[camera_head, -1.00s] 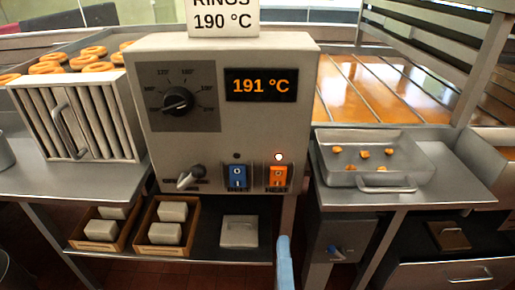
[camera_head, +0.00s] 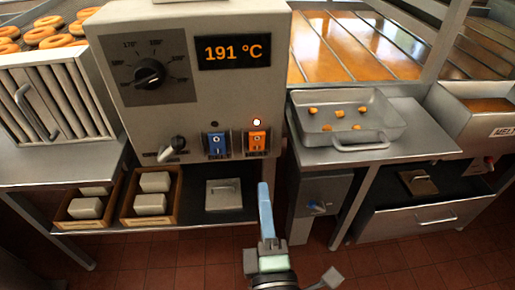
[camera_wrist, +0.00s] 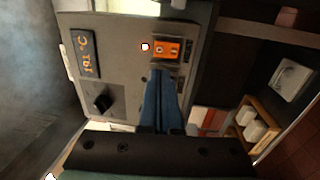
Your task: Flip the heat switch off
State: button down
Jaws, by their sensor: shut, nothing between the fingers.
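The heat switch is the orange rocker (camera_head: 257,143) at the lower right of the grey control box (camera_head: 205,100). A lit indicator lamp (camera_head: 256,122) sits just above it. A blue rocker switch (camera_head: 217,145) stands to its left. In the wrist view the orange switch (camera_wrist: 168,50) and its lit lamp (camera_wrist: 145,47) show just beyond my fingertips. My gripper (camera_head: 264,187) is shut and empty, its blue fingers pointing up, below the orange switch in the head view. The wrist view shows the shut fingers (camera_wrist: 158,75); whether they touch the panel I cannot tell.
The display (camera_head: 233,52) reads 191 °C, beside a black dial (camera_head: 149,74). A lever (camera_head: 172,149) is left of the blue switch. A metal tray (camera_head: 345,120) stands on the right counter.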

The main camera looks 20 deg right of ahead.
aim_at(255, 137)
jog(key=x, duration=1)
jog(key=shift+w+p, duration=0.25)
jog(key=shift+p, duration=0.15)
jog(key=shift+r, duration=0.1)
jog(key=shift+w+r+g+p, duration=0.2)
jog(key=shift+r+g+p, duration=0.15)
jog(key=shift+p, duration=0.75)
jog(key=shift+f, duration=0.1)
jog(key=shift+s, duration=0.1)
